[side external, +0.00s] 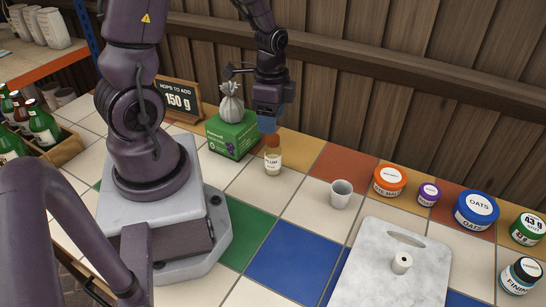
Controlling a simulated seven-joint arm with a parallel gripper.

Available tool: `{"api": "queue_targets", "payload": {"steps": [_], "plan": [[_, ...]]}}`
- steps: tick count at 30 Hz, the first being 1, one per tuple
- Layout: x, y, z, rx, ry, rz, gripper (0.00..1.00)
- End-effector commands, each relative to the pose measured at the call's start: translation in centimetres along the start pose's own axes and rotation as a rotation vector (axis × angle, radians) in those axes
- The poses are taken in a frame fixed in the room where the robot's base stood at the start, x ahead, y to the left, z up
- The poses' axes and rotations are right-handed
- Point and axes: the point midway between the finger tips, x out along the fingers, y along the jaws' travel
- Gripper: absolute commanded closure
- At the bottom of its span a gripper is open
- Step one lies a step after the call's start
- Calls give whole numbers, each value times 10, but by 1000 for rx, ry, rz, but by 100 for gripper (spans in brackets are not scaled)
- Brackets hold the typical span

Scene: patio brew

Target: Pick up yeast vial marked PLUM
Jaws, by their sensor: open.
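The yeast vial marked PLUM (273,158) stands upright on the tiled table. It has a reddish-brown cap and a pale label with PLUM on it. My gripper (269,122) points down just above the vial's cap, with its blue fingers over it. The fingers are open. I cannot tell whether the fingertips touch the cap or reach around it.
A green box (232,138) with a tied grey sack (231,103) on it stands close to the vial's left. A grey-white cup (341,194) stands to the right. A marble board (378,275) holds a white roll (401,263). Several labelled tubs, including OATS (477,211), stand farther right.

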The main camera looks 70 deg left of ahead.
Motion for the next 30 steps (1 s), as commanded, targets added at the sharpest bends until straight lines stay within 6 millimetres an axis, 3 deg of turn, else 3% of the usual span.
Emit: {"api": "queue_targets", "payload": {"steps": [7, 15, 25, 26, 30], "plan": [[19, 2, -1, 0, -1, 3, 38], [55, 3, -4, -2, -2, 3, 38], [62, 3, -4, -1, 1, -1, 38], [62, 3, -4, -1, 1, -1, 41], [62, 3, -4, -1, 1, -1, 73]]}}
